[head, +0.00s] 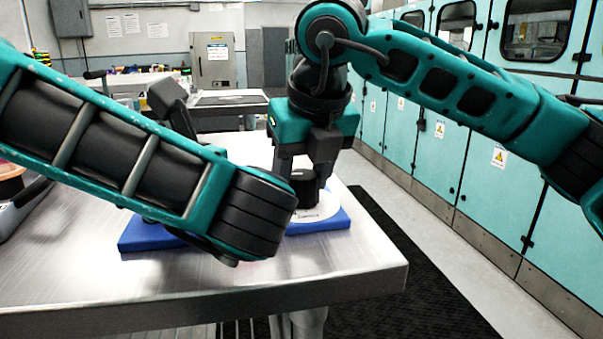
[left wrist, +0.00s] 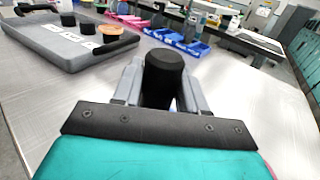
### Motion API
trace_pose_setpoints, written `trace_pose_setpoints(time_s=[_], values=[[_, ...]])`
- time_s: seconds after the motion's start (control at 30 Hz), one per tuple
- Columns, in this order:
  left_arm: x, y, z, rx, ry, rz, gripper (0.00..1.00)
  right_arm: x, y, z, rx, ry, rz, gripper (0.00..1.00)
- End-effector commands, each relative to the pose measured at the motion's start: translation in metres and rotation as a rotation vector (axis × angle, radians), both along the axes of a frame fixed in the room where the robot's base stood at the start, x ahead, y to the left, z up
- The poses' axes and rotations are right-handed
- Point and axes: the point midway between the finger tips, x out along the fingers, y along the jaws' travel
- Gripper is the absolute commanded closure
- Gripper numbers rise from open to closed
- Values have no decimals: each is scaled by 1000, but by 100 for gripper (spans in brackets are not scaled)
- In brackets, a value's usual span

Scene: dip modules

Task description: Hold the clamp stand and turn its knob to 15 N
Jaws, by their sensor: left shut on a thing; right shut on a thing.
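The clamp stand has a blue base (head: 325,223) on the metal table, partly hidden behind my left arm. A white dial plate (head: 325,207) lies on the base, with a black knob (head: 299,187) over it. My right gripper (head: 298,172) points down and is shut on the knob. The dial marks are too small to read. My left gripper (left wrist: 163,92) is shut on an upright black round post (left wrist: 165,75), seen in the left wrist view. My left arm hides this grip in the head view. I cannot tell which part of the stand the post is.
A grey tray (left wrist: 75,62) with black handles holds black round parts and a copper-coloured part. Blue bins (left wrist: 185,43) stand beyond. The table's front edge (head: 215,305) is close; the front right of the table is clear. Teal cabinets (head: 460,170) line the right.

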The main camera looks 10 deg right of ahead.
Motion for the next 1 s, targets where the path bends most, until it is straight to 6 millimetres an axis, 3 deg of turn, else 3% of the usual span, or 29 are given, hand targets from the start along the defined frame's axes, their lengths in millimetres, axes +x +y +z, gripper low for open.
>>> trace_pose_setpoints(time_s=[0.13,0.17,0.4,0.8,1.0], values=[[0,-1,0,0,0,-2,100,0,0,1,1,-3,0,81],[0,-1,0,1,1,-2,100,0,0,1,1,-3,0,49],[0,0,0,0,0,-2,100,0,0,0,1,-1,1,26],[0,0,0,0,0,-1,100,0,0,0,1,0,9,26],[0,0,0,0,0,-1,100,0,0,0,0,1,112,26]])
